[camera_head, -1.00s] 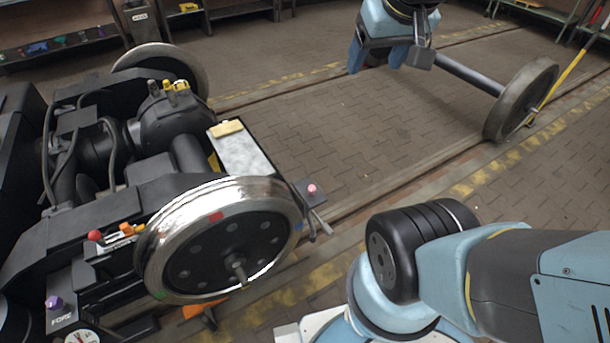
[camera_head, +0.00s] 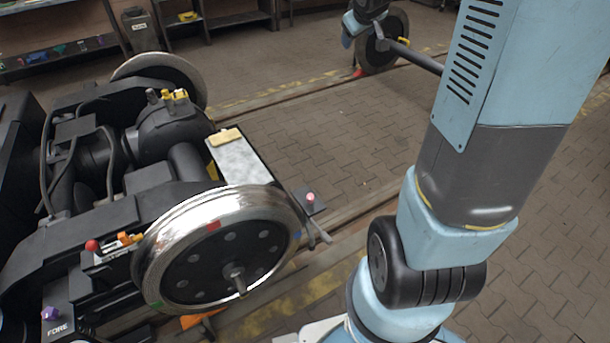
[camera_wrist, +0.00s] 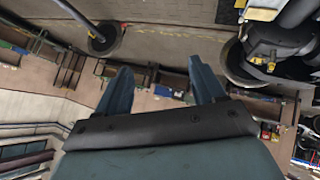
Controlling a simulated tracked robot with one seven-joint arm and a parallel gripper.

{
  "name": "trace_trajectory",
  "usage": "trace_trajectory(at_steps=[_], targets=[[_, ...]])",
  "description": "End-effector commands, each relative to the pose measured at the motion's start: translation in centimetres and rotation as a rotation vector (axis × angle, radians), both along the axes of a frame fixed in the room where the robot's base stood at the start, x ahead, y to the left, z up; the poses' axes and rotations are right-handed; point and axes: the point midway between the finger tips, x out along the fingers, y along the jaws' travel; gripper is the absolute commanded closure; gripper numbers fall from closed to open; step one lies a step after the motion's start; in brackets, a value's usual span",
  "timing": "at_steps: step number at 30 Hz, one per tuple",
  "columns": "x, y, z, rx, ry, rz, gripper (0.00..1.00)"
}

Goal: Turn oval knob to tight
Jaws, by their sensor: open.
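I cannot tell which knob is the oval one. On the bogie (camera_head: 100,215), a purple knob (camera_head: 50,313) stands by the FORE plate at lower left, a red knob (camera_head: 92,246) sits on the side frame, and a pink knob (camera_head: 310,198) is on a bracket right of the shiny wheel. Small yellow parts (camera_head: 180,96) top the motor housing. My gripper (camera_head: 352,28) is high at the top of the head view, far from these knobs. In the wrist view my gripper (camera_wrist: 160,72) has its two blue fingers spread, with nothing between them.
The shiny wheel (camera_head: 222,255) faces my base. A loose wheelset (camera_head: 384,45) stands at the back, partly behind my arm. Shelves (camera_head: 60,45) line the back wall. The paved floor (camera_head: 310,130) between bogie and wheelset is clear.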

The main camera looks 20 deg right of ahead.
Motion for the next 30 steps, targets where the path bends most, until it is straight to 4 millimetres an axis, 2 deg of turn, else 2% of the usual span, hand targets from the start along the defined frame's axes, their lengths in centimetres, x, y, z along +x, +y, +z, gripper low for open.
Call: trace_trajectory(at_steps=[1, 6, 15, 24, 30], targets=[[1.4, -0.6, -1.2, -0.009, -0.001, 0.016, 0.31], [5.7, -2.1, -4.6, -0.037, -0.026, 0.09, 0.31], [11.8, -4.3, -12.2, -0.052, -0.066, 0.237, 0.31], [15.7, -5.6, -21.4, -0.022, -0.107, 0.393, 0.31], [16.8, -6.0, -28.0, 0.026, -0.137, 0.496, 0.31]])
